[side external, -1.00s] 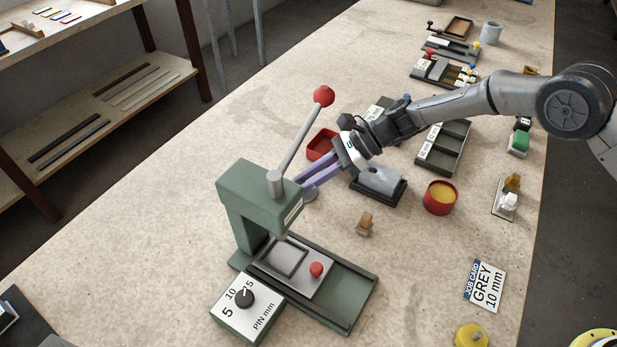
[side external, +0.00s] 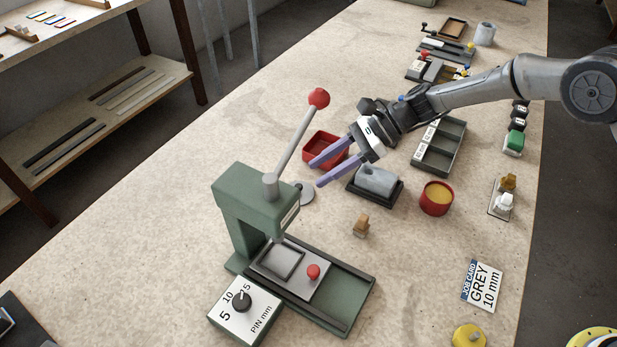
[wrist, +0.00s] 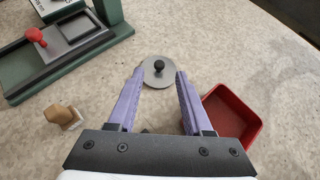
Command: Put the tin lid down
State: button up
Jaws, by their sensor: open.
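The tin lid, a round grey disc with a black knob (wrist: 158,72), lies on the bench, knob up. In the side external view the lid (side external: 306,194) shows just right of the green press, partly hidden by it. My gripper (side external: 317,173) has two purple fingers, open and empty. It hovers above and behind the lid, clear of it. In the wrist view the lid appears ahead, between the fingertips, with nothing held. The red tin (side external: 436,199) with a yellow filling stands open further right.
The green press (side external: 255,205) with its raised red-knobbed lever stands close to the lid. A red tray (side external: 318,143) is beside my fingers. A grey block on a dark base (side external: 376,183) and a small brown-handled piece (side external: 361,225) lie nearby.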

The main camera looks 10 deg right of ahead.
jog(key=v, duration=0.7)
jog(key=shift+r, duration=0.1)
jog(key=s+d+r+n+t+h, duration=0.2)
jog(key=s+d+r+n+h, duration=0.3)
jog(key=s+d+r+n, duration=0.65)
jog(key=s+d+n+t+h, duration=0.1)
jog(key=s+d+n+h, duration=0.2)
jog(key=s+d, duration=0.5)
jog(key=s+d+n+t+h, duration=0.2)
jog(key=s+d, duration=0.6)
jog(key=s, duration=0.6)
jog(key=shift+d+n+t+h, duration=0.3)
jog(key=shift+n+h, duration=0.3)
jog(key=shift+n, duration=0.15)
